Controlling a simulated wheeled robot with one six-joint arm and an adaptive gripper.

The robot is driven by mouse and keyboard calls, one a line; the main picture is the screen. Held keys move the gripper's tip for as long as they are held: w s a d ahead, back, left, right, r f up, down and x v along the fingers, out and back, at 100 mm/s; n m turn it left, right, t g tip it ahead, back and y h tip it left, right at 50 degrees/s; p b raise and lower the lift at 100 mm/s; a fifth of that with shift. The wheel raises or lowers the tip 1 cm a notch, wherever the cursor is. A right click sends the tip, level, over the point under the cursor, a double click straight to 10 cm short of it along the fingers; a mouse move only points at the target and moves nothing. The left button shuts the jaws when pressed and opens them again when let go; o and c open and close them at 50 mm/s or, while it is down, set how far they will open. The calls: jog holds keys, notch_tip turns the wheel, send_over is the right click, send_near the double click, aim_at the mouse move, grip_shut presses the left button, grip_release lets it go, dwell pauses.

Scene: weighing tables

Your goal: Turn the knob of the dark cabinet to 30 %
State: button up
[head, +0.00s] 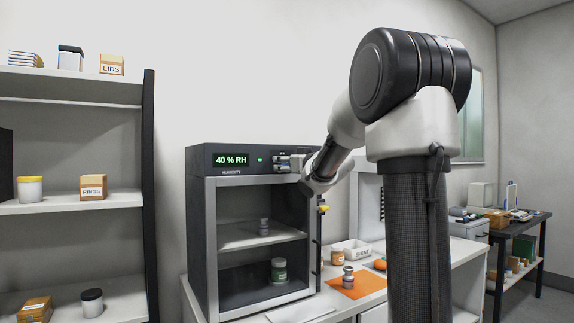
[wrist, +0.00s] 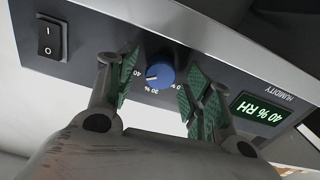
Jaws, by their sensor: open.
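A pale pointer line on the knob points toward the left in the wrist view. My gripper (wrist: 156,90) is open, with one green-padded finger on each side of the knob and a gap to it on both sides. In the head view my gripper (head: 290,162) is at the panel's right part and hides the knob.
A rocker switch (wrist: 48,38) is on the panel near one finger. A yellow-capped item (head: 323,208) shows at the cabinet's right edge. Shelves (head: 105,205) stand left.

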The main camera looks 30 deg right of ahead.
jog(key=shift+w, duration=0.15)
jog(key=c, duration=1)
jog(key=shift+n, duration=1.5)
jog(key=o, duration=1)
jog(key=s, duration=1.2)
jog(key=shift+d, duration=0.15)
